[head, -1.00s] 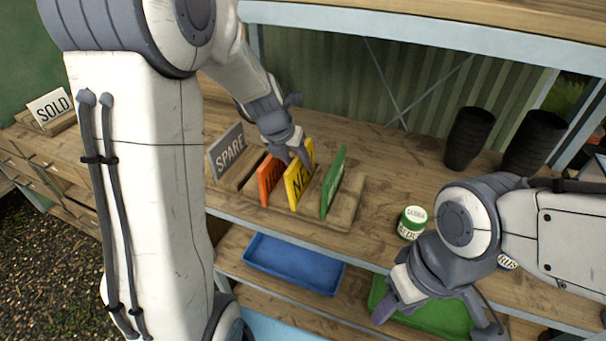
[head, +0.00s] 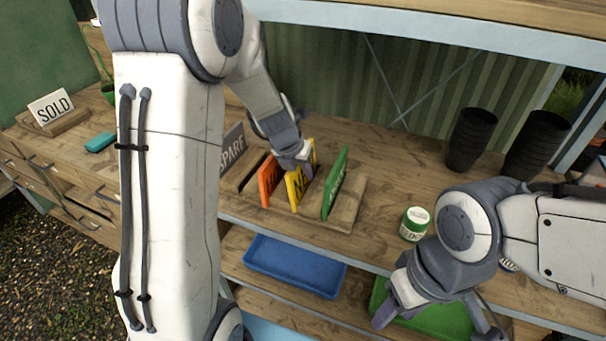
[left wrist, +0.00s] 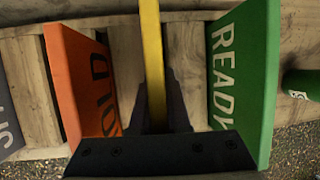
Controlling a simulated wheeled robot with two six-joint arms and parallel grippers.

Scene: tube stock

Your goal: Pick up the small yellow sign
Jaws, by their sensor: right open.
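The small yellow sign (head: 296,193) stands upright in a wooden rack, between an orange sign (head: 269,181) and a green sign (head: 335,184). My left gripper (head: 303,166) is at its upper edge and covers part of its lettering. In the left wrist view the yellow sign (left wrist: 153,60) runs edge-on between the two dark fingers, which sit close against both faces. My left gripper looks shut on it. The green sign (left wrist: 243,85) reads READY there. My right gripper (head: 438,322) is open and empty at the lower right, above the green tray.
A grey SPARE sign (head: 232,148) stands left of the rack (head: 347,207), partly behind my arm. A green-and-white jar (head: 415,224) stands to the right. Black pots (head: 468,140) stand at the back right. Blue (head: 293,266) and green (head: 455,319) trays lie on the lower shelf.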

